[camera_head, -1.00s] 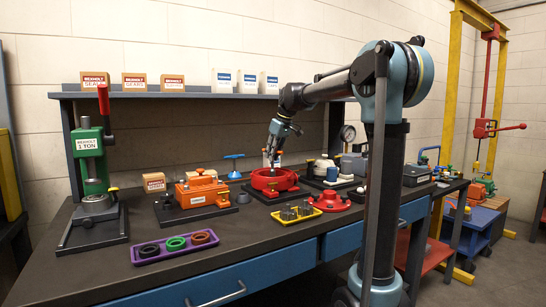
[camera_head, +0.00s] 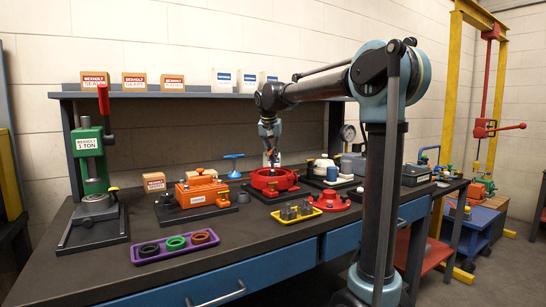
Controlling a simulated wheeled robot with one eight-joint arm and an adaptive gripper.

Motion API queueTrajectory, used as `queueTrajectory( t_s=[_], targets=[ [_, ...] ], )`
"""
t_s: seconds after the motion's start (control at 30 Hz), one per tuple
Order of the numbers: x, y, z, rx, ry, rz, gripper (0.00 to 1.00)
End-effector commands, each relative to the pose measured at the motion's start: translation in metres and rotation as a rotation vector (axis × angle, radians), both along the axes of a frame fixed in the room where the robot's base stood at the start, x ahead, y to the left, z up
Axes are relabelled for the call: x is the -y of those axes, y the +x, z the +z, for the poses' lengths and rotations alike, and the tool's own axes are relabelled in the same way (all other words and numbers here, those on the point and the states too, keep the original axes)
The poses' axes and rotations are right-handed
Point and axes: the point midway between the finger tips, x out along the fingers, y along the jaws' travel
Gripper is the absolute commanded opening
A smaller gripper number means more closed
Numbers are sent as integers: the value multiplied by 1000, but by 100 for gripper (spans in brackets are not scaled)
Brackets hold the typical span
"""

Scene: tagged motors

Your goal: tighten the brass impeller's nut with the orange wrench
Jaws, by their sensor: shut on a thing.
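My gripper (camera_head: 271,159) points down over the red round housing (camera_head: 273,186) at the middle of the bench. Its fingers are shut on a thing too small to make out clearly. Whether the held thing touches anything in the housing cannot be told.
Left of the housing stand an orange unit (camera_head: 201,192) and a green press (camera_head: 92,165). In front are a yellow tray (camera_head: 296,213), a red flanged cover (camera_head: 331,202) and a purple tray (camera_head: 175,246) with rings. The front right bench surface is mostly clear.

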Motion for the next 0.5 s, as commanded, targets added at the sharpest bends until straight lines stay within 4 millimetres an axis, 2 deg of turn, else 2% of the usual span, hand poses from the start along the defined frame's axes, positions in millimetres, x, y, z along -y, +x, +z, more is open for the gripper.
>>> queueTrajectory(
  t_s=[0.3,0.5],
  targets=[
    [-1,0,-2,-3,2,-256,0],
    [0,-1,-3,-4,4,-200,0]
  ],
)
